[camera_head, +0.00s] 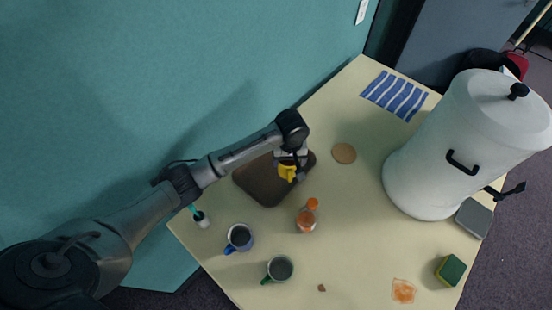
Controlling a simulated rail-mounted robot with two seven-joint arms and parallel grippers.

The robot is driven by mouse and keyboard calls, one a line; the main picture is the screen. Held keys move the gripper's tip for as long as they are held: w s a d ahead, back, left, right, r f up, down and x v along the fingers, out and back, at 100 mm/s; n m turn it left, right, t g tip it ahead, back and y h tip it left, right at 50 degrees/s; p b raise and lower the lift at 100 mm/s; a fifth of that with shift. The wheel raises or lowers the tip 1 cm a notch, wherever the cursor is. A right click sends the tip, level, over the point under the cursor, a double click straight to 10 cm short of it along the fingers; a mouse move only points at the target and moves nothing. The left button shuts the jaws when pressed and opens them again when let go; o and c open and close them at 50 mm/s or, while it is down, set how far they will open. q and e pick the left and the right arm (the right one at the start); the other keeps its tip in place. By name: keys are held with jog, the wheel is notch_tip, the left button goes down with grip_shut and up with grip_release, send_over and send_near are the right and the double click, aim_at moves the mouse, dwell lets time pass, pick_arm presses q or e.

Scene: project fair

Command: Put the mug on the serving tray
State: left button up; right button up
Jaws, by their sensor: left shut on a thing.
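The brown serving tray (262,192) lies on the pale table near the teal wall. My left gripper (291,167) is over the right part of the tray, shut on a yellow mug (287,173). The gripper partly covers the mug, and I cannot tell whether the mug touches the tray. A blue mug (240,237) and a mug with a green handle (279,268) stand on the table in front of the tray. My right gripper is not in view.
An orange bottle (306,219) stands close to the tray's front right. A round coaster (344,153) lies to its right. A large white urn (455,150) fills the right side.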

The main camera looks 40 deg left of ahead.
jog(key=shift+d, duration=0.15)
pick_arm(q)
jog(key=shift+w+a+f, duration=0.2)
jog(key=shift+a+f, duration=0.95)
jog(key=shift+f, duration=0.2)
jog(key=shift+w+a+f, duration=0.2)
jog(key=shift+a+f, duration=0.95)
jog(key=shift+f, duration=0.2)
jog(key=shift+w+a+f, duration=0.2)
jog(key=shift+a+f, duration=0.95)
jog(key=shift+f, duration=0.2)
jog(key=shift+f, duration=0.15)
jog(key=o, duration=1.1)
jog(key=shift+c, duration=0.2)
notch_tip(320, 180, up, 12)
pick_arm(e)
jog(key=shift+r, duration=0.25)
